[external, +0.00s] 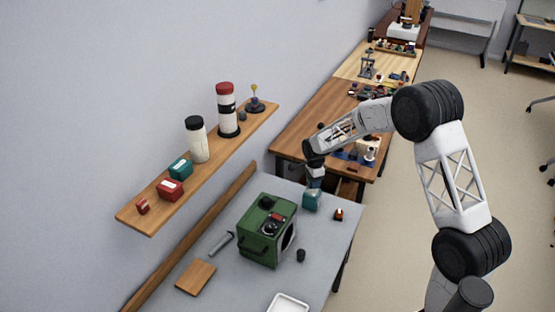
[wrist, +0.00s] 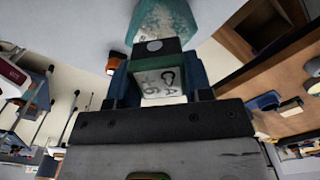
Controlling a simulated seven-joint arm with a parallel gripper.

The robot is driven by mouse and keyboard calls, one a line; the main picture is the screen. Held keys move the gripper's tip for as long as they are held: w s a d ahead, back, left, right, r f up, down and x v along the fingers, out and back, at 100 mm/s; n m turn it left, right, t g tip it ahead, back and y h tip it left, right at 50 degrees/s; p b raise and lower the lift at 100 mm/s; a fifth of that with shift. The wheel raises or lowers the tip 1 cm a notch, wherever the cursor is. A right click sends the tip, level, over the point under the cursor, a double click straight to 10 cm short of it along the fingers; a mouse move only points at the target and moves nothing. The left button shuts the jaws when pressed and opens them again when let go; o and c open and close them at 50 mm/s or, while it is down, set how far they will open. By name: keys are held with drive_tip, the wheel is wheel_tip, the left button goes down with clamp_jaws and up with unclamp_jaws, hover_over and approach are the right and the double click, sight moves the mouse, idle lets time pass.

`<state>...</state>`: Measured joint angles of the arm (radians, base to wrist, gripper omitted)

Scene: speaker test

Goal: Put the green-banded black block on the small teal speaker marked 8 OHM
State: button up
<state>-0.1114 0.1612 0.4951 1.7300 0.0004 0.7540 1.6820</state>
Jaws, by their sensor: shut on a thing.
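My gripper (external: 315,183) is at the far end of the grey table, pointing down just over a small teal box-like speaker (external: 311,201). In the wrist view the blue fingers of my gripper (wrist: 160,82) are shut on a black block (wrist: 154,48) with a green band and a white lettered face. The worn teal speaker (wrist: 166,20) shows just beyond the block; I cannot tell whether they touch. Its marking is not readable. In the external view the block is too small and hidden to make out. Another teal box (external: 180,168) sits on the wall shelf.
A green device (external: 266,230) stands mid-table. A small black-and-orange piece (external: 338,214) and a black cylinder (external: 301,255) lie nearby. A wooden board (external: 195,277) and white tray (external: 289,304) are nearer. The wooden shelf (external: 140,219) overhangs at left.

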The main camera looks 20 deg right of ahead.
drive_tip(key=shift+f, duration=1.65)
drive_tip(key=shift+f, duration=0.15)
drive_tip(key=o, duration=0.9)
drive_tip(key=shift+o, duration=0.2)
wheel_tip(320, 180, up, 12)
drive_tip(key=shift+r, duration=0.15)
